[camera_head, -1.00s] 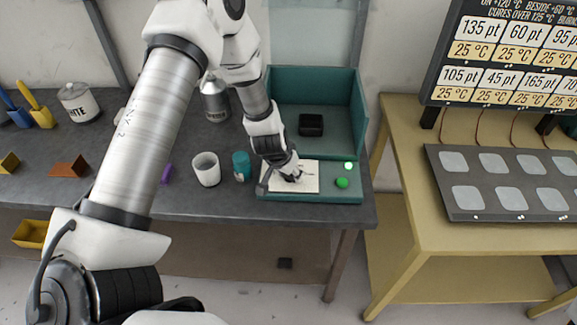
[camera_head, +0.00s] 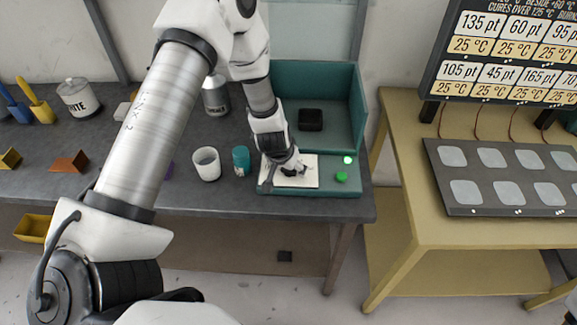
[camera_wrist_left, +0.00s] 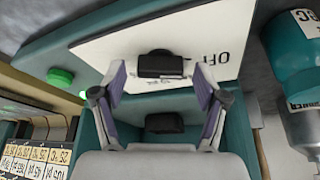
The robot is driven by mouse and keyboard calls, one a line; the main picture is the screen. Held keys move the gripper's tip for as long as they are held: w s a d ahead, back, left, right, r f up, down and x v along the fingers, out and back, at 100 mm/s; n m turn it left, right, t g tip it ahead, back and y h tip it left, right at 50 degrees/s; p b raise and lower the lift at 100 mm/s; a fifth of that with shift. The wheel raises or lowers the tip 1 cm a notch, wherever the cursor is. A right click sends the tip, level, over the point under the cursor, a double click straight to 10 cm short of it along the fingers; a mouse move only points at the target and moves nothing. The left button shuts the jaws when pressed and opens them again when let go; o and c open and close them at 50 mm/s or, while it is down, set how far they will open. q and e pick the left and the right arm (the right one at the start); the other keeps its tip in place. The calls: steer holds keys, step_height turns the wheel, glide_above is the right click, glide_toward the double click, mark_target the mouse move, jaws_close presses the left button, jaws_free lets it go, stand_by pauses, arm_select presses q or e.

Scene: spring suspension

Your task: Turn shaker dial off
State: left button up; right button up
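The teal shaker (camera_head: 350,189) stands at the right end of the dark bench. A white dial plate (camera_head: 308,183) lies on its front ledge. In the left wrist view the black dial (camera_wrist_left: 162,65) sits on the white plate (camera_wrist_left: 112,50), which bears the letters OFF. My left gripper (camera_head: 292,170) is low over the plate and covers much of it in the head view. In the wrist view my left gripper's fingers (camera_wrist_left: 161,84) are apart, one on each side of the dial, with gaps visible. Contact with the dial is not visible. My right gripper is not in view.
A green button (camera_head: 341,176) and a lit green lamp (camera_head: 347,160) are right of the plate. A black block (camera_head: 311,119) sits inside the shaker. A teal bottle (camera_head: 241,160) and a white cup (camera_head: 206,163) stand close left. A yellow table (camera_head: 405,215) is at right.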

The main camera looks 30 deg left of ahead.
arm_select(q)
steer(key=shift+r, duration=0.15)
steer(key=v, duration=1.1)
steer(key=shift+s+r, duration=0.2)
steer(key=shift+r, duration=0.1)
steer(key=s+d+f+m+g, duration=0.15)
steer(key=s+d+f, duration=0.25)
steer(key=s+f, duration=0.65)
steer(key=s+d+f+g, duration=0.3)
steer(key=s+f, duration=0.6)
steer(key=s, duration=0.3)
step_height(320, 180, down, 9)
steer(key=s+d+b, duration=0.1)
steer(key=b, duration=0.8)
steer(key=shift+f+h, duration=0.2)
steer(key=shift+h, duration=0.2)
